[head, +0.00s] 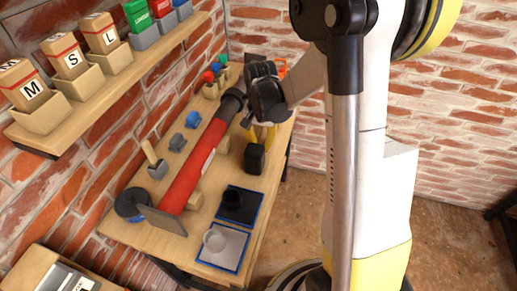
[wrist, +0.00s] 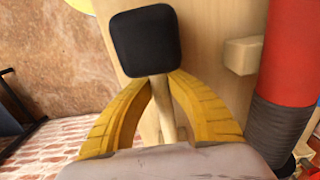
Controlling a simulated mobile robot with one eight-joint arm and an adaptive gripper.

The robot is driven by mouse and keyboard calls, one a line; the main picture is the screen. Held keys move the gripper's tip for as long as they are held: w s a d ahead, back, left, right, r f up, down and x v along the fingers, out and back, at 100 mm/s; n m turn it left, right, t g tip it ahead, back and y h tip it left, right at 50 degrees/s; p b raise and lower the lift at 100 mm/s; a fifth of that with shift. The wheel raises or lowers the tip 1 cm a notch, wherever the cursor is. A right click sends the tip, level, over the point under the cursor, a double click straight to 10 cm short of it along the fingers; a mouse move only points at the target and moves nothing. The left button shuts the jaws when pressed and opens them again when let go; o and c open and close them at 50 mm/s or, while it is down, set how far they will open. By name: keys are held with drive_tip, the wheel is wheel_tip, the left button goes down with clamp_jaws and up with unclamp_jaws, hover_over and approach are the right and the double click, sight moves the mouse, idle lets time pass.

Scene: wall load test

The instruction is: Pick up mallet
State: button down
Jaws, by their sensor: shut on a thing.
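The mallet (head: 255,158) has a black block head and lies at the right side of the wooden workbench in the head view. In the wrist view its head (wrist: 145,40) is at the top, with a pale wooden handle (wrist: 164,108) running down below it. My gripper (head: 258,136) has yellow fingers. In the wrist view the fingers (wrist: 161,80) close around the handle just below the head. The lower handle is hidden by my gripper. I cannot tell whether the mallet touches the bench.
A long red tube (head: 195,165) lies along the workbench (head: 150,240) on wooden blocks, left of my gripper; it shows at right in the wrist view (wrist: 291,60). A wall shelf (head: 88,92) holds labelled boxes.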

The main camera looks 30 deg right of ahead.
sight(262, 135)
drive_tip(key=shift+r+p, duration=0.35)
drive_tip(key=shift+r, duration=0.2)
drive_tip(key=r+p, duration=0.1)
drive_tip(key=r, duration=0.1)
drive_tip(key=s+r+p, duration=0.1)
drive_tip(key=r, duration=0.1)
drive_tip(key=shift+d, duration=0.15)
drive_tip(key=s+d+r+p, duration=0.3)
drive_tip(key=s+r, duration=0.3)
drive_tip(key=s, duration=0.4)
drive_tip(key=shift+d, duration=0.25)
drive_tip(key=shift+f, duration=0.1)
